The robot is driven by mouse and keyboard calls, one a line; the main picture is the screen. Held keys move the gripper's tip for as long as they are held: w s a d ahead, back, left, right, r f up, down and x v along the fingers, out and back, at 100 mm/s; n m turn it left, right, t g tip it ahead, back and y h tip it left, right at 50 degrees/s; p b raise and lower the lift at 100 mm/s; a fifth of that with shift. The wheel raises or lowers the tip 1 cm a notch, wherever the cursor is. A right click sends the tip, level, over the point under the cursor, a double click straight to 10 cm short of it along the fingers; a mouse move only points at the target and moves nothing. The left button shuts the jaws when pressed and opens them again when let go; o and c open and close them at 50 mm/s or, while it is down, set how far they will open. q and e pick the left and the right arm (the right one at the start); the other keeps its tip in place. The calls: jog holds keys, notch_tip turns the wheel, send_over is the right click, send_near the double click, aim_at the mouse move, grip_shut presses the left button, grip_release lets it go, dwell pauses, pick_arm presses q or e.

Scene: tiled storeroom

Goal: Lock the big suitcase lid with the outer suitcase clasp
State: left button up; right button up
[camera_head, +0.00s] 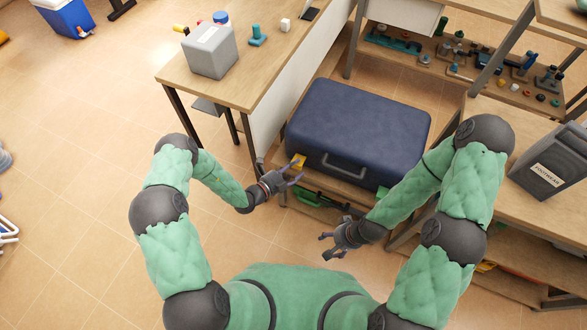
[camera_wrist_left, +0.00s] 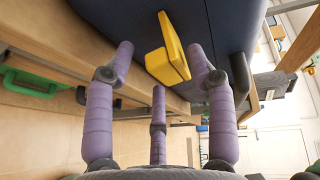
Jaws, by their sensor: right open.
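The big dark blue suitcase (camera_head: 360,125) lies flat with its lid down on a low wooden shelf, its handle (camera_head: 343,168) facing me. The yellow outer clasp (camera_head: 298,161) is on its front near the left corner. In the left wrist view the clasp (camera_wrist_left: 175,52) stands out at an angle from the blue side. My left gripper (camera_head: 296,172) is at the clasp, its purple fingers open. The clasp lies between and beyond the two upper fingertips; I cannot tell whether they touch it. My right gripper (camera_head: 326,245) is open and empty, lower and in front of the suitcase.
A wooden table (camera_head: 262,75) with a grey box (camera_head: 210,52) stands at the left. A dark footwear box (camera_head: 550,160) stands on the right-hand bench. Green items (camera_head: 318,196) lie under the suitcase's shelf. The tiled floor at the left is mostly clear.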

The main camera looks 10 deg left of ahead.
aim_at(297, 165)
pick_arm(q)
jog(key=c, duration=0.9)
jog(key=shift+s, duration=0.1)
notch_tip(297, 165, up, 3)
jog(key=n+g+y+p, duration=0.1)
jog(key=g+y+p, duration=0.1)
jog(key=p, duration=0.7)
jog(key=shift+s+g, duration=0.1)
jog(key=shift+g, duration=0.7)
jog(key=shift+d+r+n+g+y+p, duration=0.1)
jog(key=shift+r+n+g+y+p, duration=0.25)
jog(key=shift+g+p, duration=0.5)
jog(key=shift+g+y+p, duration=0.25)
jog(key=shift+p, duration=0.3)
